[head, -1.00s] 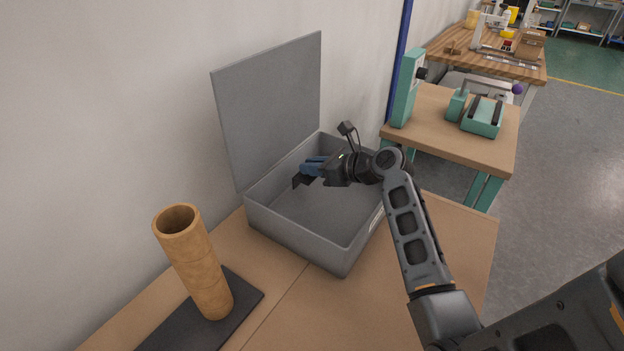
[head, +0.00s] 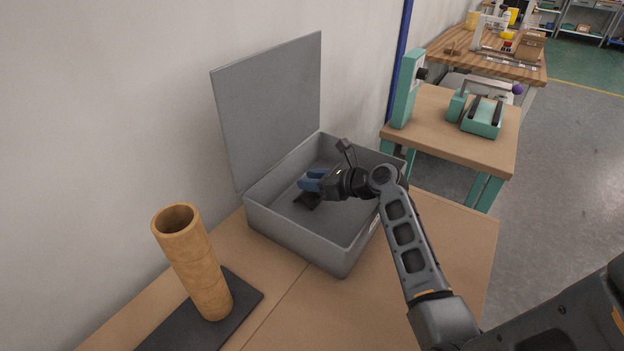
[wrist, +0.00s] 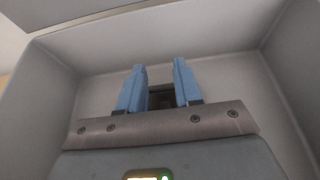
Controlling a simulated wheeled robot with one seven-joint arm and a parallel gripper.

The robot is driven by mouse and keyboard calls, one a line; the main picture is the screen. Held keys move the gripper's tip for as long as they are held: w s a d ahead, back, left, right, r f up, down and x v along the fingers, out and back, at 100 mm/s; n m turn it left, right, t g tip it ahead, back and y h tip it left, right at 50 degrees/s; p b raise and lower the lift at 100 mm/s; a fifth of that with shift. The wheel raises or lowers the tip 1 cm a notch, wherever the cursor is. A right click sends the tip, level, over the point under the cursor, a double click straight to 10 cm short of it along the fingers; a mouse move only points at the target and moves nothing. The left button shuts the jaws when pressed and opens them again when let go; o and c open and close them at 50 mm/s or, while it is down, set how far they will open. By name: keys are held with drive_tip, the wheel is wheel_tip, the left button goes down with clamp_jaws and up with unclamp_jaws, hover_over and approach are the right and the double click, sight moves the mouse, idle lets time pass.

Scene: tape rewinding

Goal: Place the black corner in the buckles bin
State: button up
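The grey buckles bin (head: 300,237) stands on the table with its lid raised at the back. The small black corner (head: 307,200) is inside the bin, just below my blue fingertips. It also shows as a dark patch beyond the gap between the fingers in the wrist view (wrist: 161,98). My gripper (head: 310,180) is inside the bin over its floor, with its two fingers apart. The corner looks separate from the fingers and appears to lie on or near the bin floor; exact contact is hard to tell.
A brown cardboard-like tube (head: 195,262) stands on a dark plate (head: 245,289) at the left front. The bin's raised lid (head: 270,110) is near the wall. A bench with a green machine (head: 482,117) stands behind on the right.

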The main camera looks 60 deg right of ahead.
drive_tip(key=shift+o, duration=0.5)
drive_tip(key=shift+r, duration=0.1)
drive_tip(key=shift+s+r, duration=0.15)
drive_tip(key=shift+s, duration=0.1)
drive_tip(key=shift+v, duration=3.5)
